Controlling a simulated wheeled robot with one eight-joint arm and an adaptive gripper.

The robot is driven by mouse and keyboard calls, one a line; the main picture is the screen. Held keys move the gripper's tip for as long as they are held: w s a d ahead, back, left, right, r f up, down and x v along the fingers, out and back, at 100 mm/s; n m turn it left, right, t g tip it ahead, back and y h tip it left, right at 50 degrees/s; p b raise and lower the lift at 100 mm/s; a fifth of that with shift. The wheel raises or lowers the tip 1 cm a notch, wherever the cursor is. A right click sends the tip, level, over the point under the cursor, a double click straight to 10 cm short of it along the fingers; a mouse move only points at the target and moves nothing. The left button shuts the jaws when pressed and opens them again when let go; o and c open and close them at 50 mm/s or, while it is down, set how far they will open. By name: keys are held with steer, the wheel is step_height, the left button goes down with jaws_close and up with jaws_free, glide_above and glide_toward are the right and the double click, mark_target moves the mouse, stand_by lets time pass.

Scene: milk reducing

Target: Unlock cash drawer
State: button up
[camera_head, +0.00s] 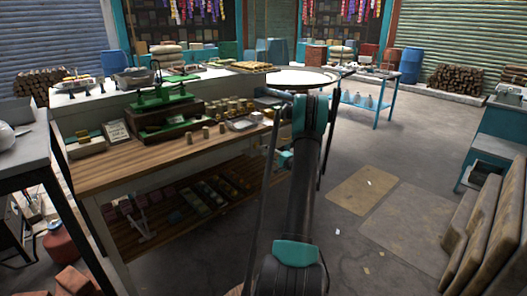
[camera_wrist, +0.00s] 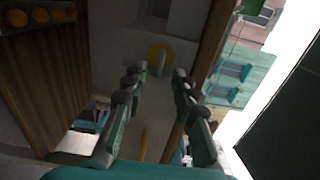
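In the wrist view my gripper (camera_wrist: 155,82) is open, its two dark-tipped green fingers apart with nothing gripped between them. Beyond the fingertips is a yellow ring with a small grey upright piece (camera_wrist: 161,62) in it, which looks like a lock with a key. It sits on a dull grey surface between wooden panels. I cannot tell whether this surface is the cash drawer front. In the head view my arm reaches forward beside the wooden counter, and my gripper is hidden there. No cash drawer can be clearly made out in that view.
The wooden counter (camera_head: 160,165) holds a green scale (camera_head: 165,92) and several small weights. Its lower shelf carries goods. A blue table (camera_head: 372,100) stands behind. Stacked panels (camera_head: 490,225) lean at right. Floor right of my arm is mostly clear. In the wrist view, a wooden panel (camera_wrist: 45,80) stands close at left.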

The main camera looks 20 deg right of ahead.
steer(key=v, duration=0.7)
steer(key=shift+s, duration=0.35)
steer(key=shift+d, duration=0.1)
steer(key=s+a+r+n+g, duration=0.2)
steer(key=s+a+n+g, duration=0.1)
steer(key=a, duration=0.6)
steer(key=s+a+r+n+g, duration=0.2)
steer(key=s+a+g, duration=0.1)
steer(key=a, duration=0.7)
steer(key=s+a+n+g+h, duration=0.1)
steer(key=s+a+n+g, duration=0.3)
steer(key=s+a, duration=0.7)
steer(key=s+f+n+g+h, duration=0.1)
steer(key=s+f+n+h, duration=0.1)
steer(key=s, duration=0.9)
steer(key=s+d+f+n+g+h, duration=0.1)
steer(key=s+n+h, duration=0.2)
steer(key=s, duration=0.9)
steer(key=shift+s+f+g, duration=0.15)
steer(key=shift+f+g, duration=0.25)
